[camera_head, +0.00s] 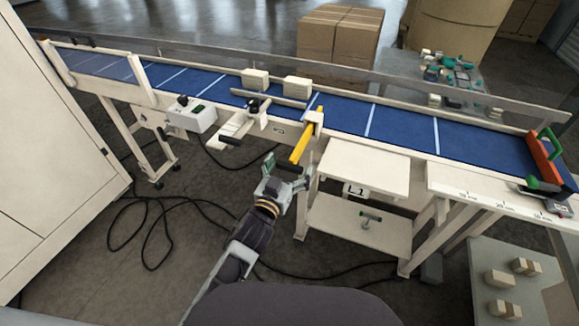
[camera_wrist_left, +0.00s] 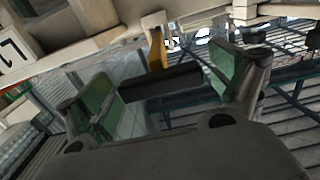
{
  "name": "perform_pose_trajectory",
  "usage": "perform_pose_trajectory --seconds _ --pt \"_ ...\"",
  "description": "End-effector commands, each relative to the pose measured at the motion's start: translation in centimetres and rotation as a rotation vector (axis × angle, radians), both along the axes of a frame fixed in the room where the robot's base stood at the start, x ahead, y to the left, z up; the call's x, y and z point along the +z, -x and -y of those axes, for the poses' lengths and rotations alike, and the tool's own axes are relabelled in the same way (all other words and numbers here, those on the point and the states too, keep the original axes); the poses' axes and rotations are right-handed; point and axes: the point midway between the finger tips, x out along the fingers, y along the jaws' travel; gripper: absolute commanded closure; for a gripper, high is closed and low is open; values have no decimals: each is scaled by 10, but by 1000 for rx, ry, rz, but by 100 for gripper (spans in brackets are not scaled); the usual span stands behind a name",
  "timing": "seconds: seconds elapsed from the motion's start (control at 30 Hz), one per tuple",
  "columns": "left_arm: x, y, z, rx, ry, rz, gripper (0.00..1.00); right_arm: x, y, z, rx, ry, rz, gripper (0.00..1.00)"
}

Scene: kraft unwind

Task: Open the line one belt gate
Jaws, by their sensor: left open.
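The yellow arm (camera_head: 301,148) of what looks like the belt gate is hinged at a cream block (camera_head: 314,117) on the near edge of the blue belt. It sticks out toward me. A dark bar-shaped handle (camera_wrist_left: 160,81) sits at the yellow arm's (camera_wrist_left: 157,48) end. My left gripper (camera_head: 287,172) is open at that end, above the floor in front of the conveyor. In the left wrist view the handle lies between its green-padded fingers (camera_wrist_left: 166,88); I cannot tell whether they touch it. An L1 plate (camera_head: 356,190) is to the right. My right gripper is out of view.
The blue belt (camera_head: 402,128) carries two cartons (camera_head: 297,86) near a grey bar (camera_head: 268,97). A white control box (camera_head: 192,117) and a black-handled bracket (camera_head: 240,124) are left of the gate. A cream shelf (camera_head: 368,165) is right of my gripper. Black cables cross the floor.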

Motion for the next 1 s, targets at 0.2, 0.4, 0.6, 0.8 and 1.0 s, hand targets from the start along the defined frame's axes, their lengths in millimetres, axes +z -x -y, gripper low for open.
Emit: perform_pose_trajectory --seconds 0.2,0.4,0.6,0.8,1.0 --pt "0 1 0 0 0 0 7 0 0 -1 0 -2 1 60" --pt "-1 6 -2 0 0 -1 7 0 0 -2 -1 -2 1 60" --pt "0 18 -6 0 -1 0 7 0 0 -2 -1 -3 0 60" --pt "-1 33 -11 1 -1 -2 7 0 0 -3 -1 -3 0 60" --pt "-1 47 -15 0 0 -1 7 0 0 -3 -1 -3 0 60"
